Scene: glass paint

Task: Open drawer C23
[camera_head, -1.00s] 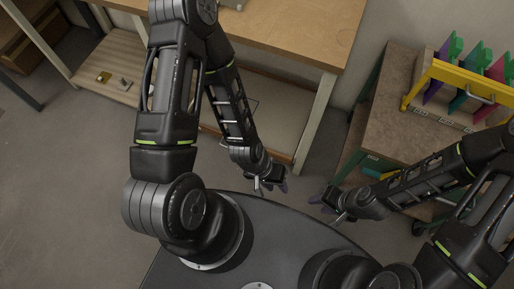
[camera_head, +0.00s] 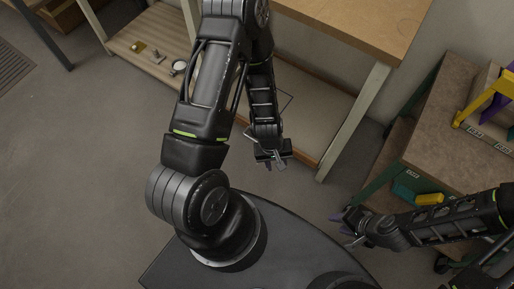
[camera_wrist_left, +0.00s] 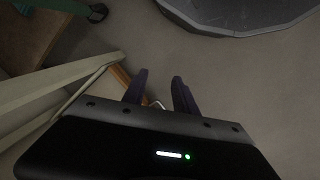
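No drawer that I can read as C23 shows in these frames. A wooden-topped cabinet or cart (camera_head: 450,120) with a green frame stands at the right, with small labels too small to read. Neither gripper touches furniture.
A wooden bench (camera_head: 350,25) with a pale leg (camera_head: 354,122) and a lower shelf (camera_head: 155,38) with small items stands at the back. Floor at left (camera_head: 85,150) is clear.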

